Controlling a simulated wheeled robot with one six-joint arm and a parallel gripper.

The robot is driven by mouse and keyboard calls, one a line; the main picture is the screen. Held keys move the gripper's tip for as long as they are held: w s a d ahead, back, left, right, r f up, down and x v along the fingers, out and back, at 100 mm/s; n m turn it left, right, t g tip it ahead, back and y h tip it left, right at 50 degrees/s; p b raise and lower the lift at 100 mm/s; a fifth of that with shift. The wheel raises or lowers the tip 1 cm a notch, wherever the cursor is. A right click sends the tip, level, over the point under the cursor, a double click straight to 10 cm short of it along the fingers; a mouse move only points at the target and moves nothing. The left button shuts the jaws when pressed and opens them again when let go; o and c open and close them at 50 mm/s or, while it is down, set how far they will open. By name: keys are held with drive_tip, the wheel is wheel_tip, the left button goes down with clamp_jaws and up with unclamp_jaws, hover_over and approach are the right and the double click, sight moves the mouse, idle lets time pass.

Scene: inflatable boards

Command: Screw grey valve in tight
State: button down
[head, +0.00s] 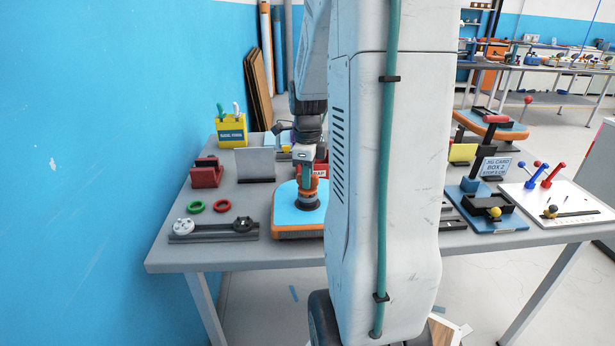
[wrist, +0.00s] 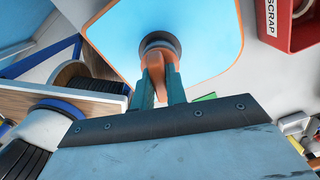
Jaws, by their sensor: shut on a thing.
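An inflatable board (head: 285,218) with a blue top and orange edge lies on the table; it also fills the top of the wrist view (wrist: 195,25). A round dark grey valve piece (head: 307,204) with an orange handle stands upright on the board. In the wrist view, its grey collar (wrist: 160,42) meets the blue surface. My gripper (head: 306,178) points down over it, its teal fingers (wrist: 158,88) shut on the orange handle (wrist: 154,64). The fingers hide part of the handle. How deep the collar sits in the board cannot be told.
A rack (head: 213,238) at the front left holds a pale grey valve (head: 183,227) and a black one (head: 243,224). A red scrap bin (wrist: 289,25) stands near the board. My arm hides the table's middle.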

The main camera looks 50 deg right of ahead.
drive_tip(key=shift+m, duration=1.7)
drive_tip(key=shift+m, duration=1.7)
drive_tip(key=m, duration=0.3)
drive_tip(key=shift+m, duration=0.3)
